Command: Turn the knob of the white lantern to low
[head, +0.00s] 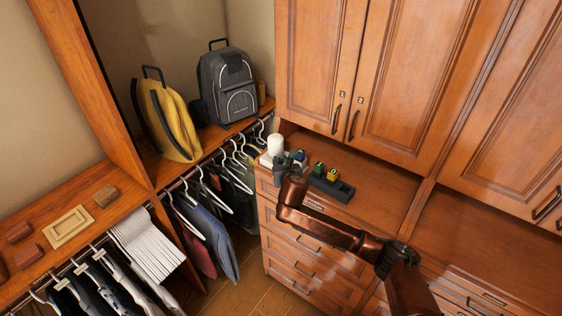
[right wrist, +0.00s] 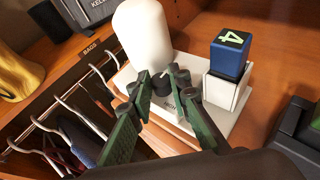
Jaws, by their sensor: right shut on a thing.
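The white lantern (head: 275,145) stands at the left end of the wooden counter, with a rounded white top (right wrist: 143,35) in the right wrist view. A small dark knob (right wrist: 161,84) is low on its front. My right gripper (right wrist: 160,88) reaches in with its green fingers on either side of the knob and is shut on it. The fingers hide part of the knob and the markings around it, so its setting cannot be read. In the head view, my right gripper (head: 288,165) is small beside the lantern. My left gripper is not in view.
A blue block marked 4 (right wrist: 231,50) sits in a white holder (right wrist: 228,92) right of the knob. A dark tray (head: 335,188) with green and yellow blocks lies further right. Hanging clothes (head: 210,235) and a grey backpack (head: 228,88) are left. The counter's right part is clear.

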